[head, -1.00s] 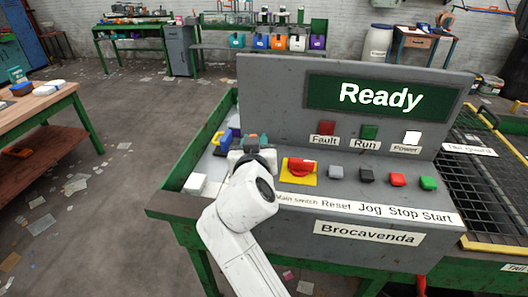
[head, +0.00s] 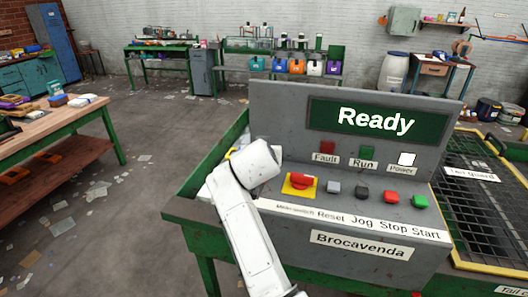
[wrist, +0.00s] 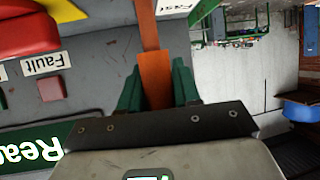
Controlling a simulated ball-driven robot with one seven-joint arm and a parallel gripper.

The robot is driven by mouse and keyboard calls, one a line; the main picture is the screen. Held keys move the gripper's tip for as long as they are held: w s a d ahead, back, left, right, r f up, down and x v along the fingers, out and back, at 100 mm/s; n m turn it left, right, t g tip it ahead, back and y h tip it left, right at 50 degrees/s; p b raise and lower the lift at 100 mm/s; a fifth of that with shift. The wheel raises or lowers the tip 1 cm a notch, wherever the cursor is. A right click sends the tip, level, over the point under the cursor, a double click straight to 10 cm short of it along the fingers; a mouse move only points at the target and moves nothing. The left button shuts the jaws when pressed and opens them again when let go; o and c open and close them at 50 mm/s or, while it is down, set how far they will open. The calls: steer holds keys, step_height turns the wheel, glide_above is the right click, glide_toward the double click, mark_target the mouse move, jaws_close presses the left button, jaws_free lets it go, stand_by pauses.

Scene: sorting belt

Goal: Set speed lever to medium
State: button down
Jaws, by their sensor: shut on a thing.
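In the wrist view, an orange lever (wrist: 154,65) runs down from the top edge between the two dark green fingers of my gripper (wrist: 157,75), which is shut on it. A partly cut-off white label (wrist: 176,5), apparently reading "Fast", lies beside the lever's upper end. In the head view my white arm hides the gripper and the lever. The grey control console (head: 265,125) stands ahead, its screen (head: 375,122) reading "Ready".
The red main switch on its yellow plate (head: 300,184) sits just right of my arm. Reset, jog, stop (head: 390,196) and start (head: 420,201) buttons follow to the right. A black mesh guard (head: 485,190) lies beyond the console. Open floor (head: 130,215) is at the left.

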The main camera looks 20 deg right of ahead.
steer(key=c, duration=0.9)
jaws_free()
steer(key=shift+a, duration=0.1)
steer(key=b+v, duration=0.2)
steer(key=v, duration=0.9)
